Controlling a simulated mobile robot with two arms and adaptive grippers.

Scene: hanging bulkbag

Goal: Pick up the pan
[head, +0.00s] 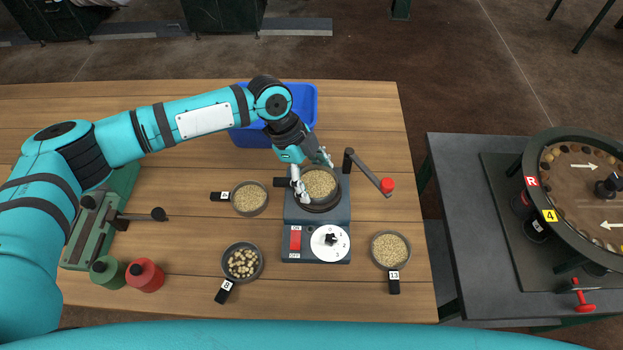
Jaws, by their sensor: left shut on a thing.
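A round dark pan (319,184) full of pale grain sits on top of a dark grey device (314,216) with a red switch and a white dial. My left gripper (311,174) reaches down from the upper left and is shut on this pan, with one finger at its far side and one at its left rim. Whether the pan is clear of the device cannot be told. Other small pans lie on the wooden table: one with grain (250,198) to the left, one with larger pale pieces (242,263) labelled 8, and one with grain (390,248) labelled 13. My right gripper is out of view.
A blue bin (308,101) stands behind my left wrist. A lever with a red knob (387,185) sticks out right of the device. A green machine (92,232), a green jar (107,270) and a red jar (144,274) are at left. A grey table (462,200) stands at right.

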